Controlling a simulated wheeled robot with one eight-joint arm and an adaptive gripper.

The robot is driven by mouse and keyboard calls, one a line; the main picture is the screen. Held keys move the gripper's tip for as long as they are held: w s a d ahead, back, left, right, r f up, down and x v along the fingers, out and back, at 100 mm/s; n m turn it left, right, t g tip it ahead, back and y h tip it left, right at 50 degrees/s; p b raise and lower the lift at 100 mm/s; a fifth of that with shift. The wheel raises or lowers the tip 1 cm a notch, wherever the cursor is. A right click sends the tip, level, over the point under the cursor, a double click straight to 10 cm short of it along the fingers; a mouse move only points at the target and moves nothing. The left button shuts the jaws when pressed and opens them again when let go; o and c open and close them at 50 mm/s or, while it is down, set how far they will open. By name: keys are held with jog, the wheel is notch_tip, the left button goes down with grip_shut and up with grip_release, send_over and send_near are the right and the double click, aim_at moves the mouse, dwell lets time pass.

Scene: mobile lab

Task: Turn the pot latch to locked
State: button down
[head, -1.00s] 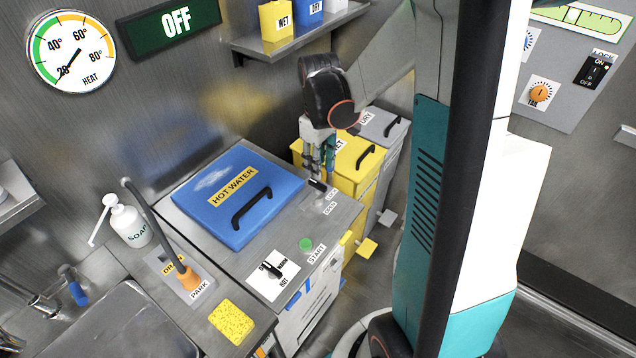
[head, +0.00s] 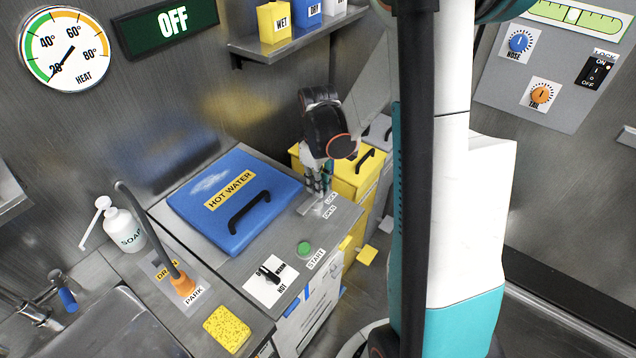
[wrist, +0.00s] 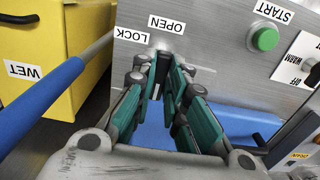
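The pot is a grey-topped unit with a blue HOT WATER lid (head: 234,196). Its latch sits on the counter top at the lid's right corner, beside the LOCK label (head: 331,198) and the OPEN label (head: 329,212). My gripper (head: 318,190) points down at the latch, and its fingers hide most of it in the head view. In the wrist view my gripper (wrist: 157,62) has its fingers a narrow gap apart at the latch, with the LOCK label (wrist: 140,36) and OPEN label (wrist: 166,24) just beyond the tips. Which way the latch points is hidden.
A green START button (head: 304,248) and a black-handled selector (head: 268,276) lie nearer the front of the counter. A yellow WET bin (head: 345,180) stands close behind my gripper. A drain hose (head: 150,235), soap bottle (head: 124,228) and yellow sponge (head: 228,327) are to the left.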

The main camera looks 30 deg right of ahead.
dwell(0.4)
jog(key=m, duration=0.4)
jog(key=shift+a+m, duration=0.1)
jog(key=shift+m, duration=0.3)
jog(key=m, duration=0.4)
jog(key=shift+a+b, duration=0.1)
jog(key=shift+b, duration=0.2)
jog(key=m, duration=0.5)
jog(key=shift+w+a+m, duration=0.1)
jog(key=shift+w+m, duration=0.05)
jog(key=shift+m, duration=1.95)
jog(key=c, duration=1.6)
grip_release()
